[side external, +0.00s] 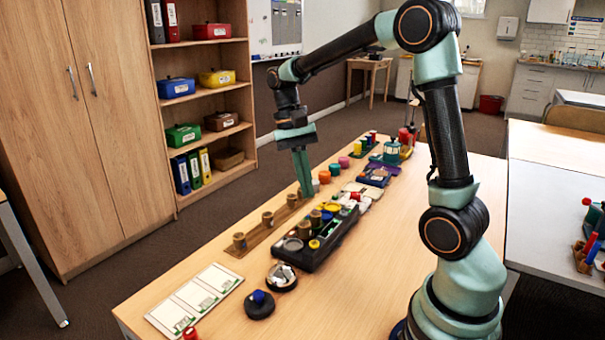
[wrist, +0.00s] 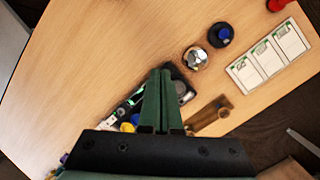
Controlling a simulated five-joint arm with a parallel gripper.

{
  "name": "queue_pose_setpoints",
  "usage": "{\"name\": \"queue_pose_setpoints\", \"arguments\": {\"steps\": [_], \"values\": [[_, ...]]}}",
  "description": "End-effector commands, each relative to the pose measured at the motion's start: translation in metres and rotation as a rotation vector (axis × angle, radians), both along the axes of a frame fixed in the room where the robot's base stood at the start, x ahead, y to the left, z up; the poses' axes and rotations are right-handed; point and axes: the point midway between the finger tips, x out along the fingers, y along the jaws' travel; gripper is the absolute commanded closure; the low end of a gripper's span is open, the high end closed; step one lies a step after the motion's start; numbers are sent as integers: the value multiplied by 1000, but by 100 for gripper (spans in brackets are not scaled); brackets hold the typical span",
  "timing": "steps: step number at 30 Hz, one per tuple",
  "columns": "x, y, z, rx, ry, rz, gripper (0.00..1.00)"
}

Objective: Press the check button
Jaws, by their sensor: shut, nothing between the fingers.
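A round black base with a blue knob (side external: 259,303) sits near the front edge of the table; it also shows in the wrist view (wrist: 221,34). A red knob (side external: 190,333) is partly cut off at the bottom of the side view and at the top of the wrist view (wrist: 276,4). No label shows which of these is the check button. My gripper (side external: 307,194) is shut and empty, pointing down over the wooden strip with several brown pegs. In the wrist view its green fingers (wrist: 161,74) are together, apart from both knobs and partly hiding the dark tray.
A dark tray (side external: 318,258) with several small parts lies beside the peg strip (side external: 246,249). A shiny silver piece (side external: 281,278) stands between tray and blue knob. A white three-panel card (side external: 196,297) lies left of it. Bare wood (side external: 370,290) is free at right.

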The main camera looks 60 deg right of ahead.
Motion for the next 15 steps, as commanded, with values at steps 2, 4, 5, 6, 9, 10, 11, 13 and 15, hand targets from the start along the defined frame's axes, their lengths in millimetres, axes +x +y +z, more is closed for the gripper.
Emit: {"name": "queue_pose_setpoints", "arguments": {"steps": [2,4,5,6,9,10,11,13,15], "values": [[2,-10,-10,4,74,-69,100],[3,-17,-17,4,133,-125,100],[3,-19,-20,5,158,-146,100],[3,-23,-24,4,188,-175,100],[3,-30,-32,3,252,-232,100],[3,-32,-34,3,269,-246,100],[3,-33,-35,2,282,-258,100],[3,-36,-39,0,307,-280,100],[3,-38,-41,0,326,-294,100]]}}
